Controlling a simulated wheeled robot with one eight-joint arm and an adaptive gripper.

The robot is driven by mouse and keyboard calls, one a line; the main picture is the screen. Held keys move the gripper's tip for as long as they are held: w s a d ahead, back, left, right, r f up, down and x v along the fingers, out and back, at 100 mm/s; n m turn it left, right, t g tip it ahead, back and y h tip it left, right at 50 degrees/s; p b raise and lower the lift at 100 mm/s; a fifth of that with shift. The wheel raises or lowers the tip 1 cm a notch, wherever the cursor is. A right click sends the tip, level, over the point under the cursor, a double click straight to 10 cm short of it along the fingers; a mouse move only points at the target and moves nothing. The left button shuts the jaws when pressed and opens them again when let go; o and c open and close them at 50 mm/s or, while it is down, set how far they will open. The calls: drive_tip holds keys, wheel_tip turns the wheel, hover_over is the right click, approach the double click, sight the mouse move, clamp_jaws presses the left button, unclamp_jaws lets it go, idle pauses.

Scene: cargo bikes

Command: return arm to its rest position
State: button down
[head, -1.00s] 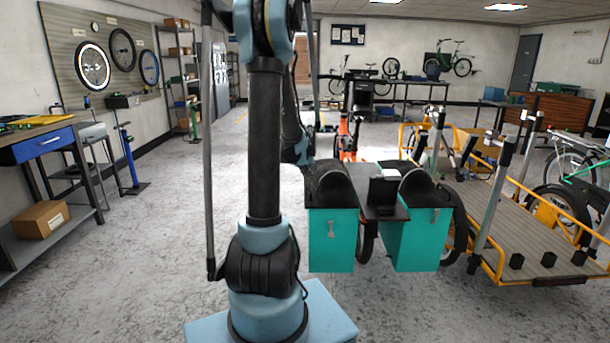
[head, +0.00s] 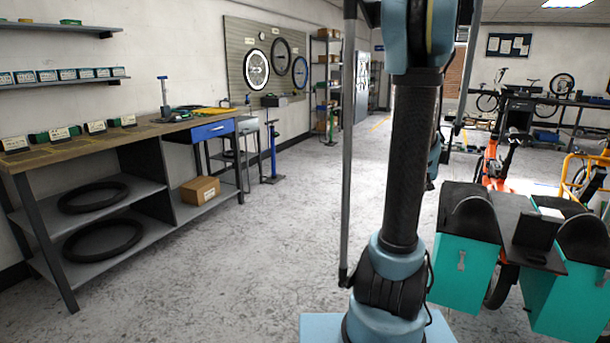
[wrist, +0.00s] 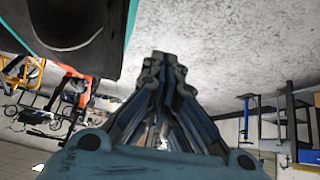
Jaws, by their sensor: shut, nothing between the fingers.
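My arm (head: 412,170) stands folded upright in the middle right of the head view. My gripper (wrist: 163,60) is in the wrist view, where its fingers are together with nothing between them. In the head view the gripper is mostly hidden behind my arm. A bike with teal panniers (head: 462,262) stands just to the right of my arm in the head view. A teal pannier with its dark side also fills the upper left of the wrist view (wrist: 65,40), beside the fingers; I see no contact.
A workbench (head: 120,143) with tyres on its shelf and a cardboard box (head: 200,190) stands at the left. A blue floor pump (head: 270,150) stands beyond it. The floor (head: 240,265) between the bench and my arm is clear. An orange bike (head: 495,165) is behind the panniers.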

drive_tip(key=s+a+n+g+y, duration=0.2)
drive_tip(key=s+a, duration=1.2)
drive_tip(key=a, duration=0.3)
drive_tip(key=s+a+f+g, duration=0.1)
drive_tip(key=s+a+f, duration=0.1)
drive_tip(key=s, duration=0.3)
drive_tip(key=s+a+f+n+y, duration=0.1)
drive_tip(key=s+a, duration=0.3)
drive_tip(key=s, duration=0.2)
drive_tip(key=s+a+f+n+g, duration=0.1)
drive_tip(key=s+a+f, duration=0.1)
drive_tip(key=s, duration=0.3)
drive_tip(key=shift+s+a+f+g, duration=0.3)
drive_tip(key=shift+s+a+f, duration=0.05)
drive_tip(key=shift+a, duration=0.15)
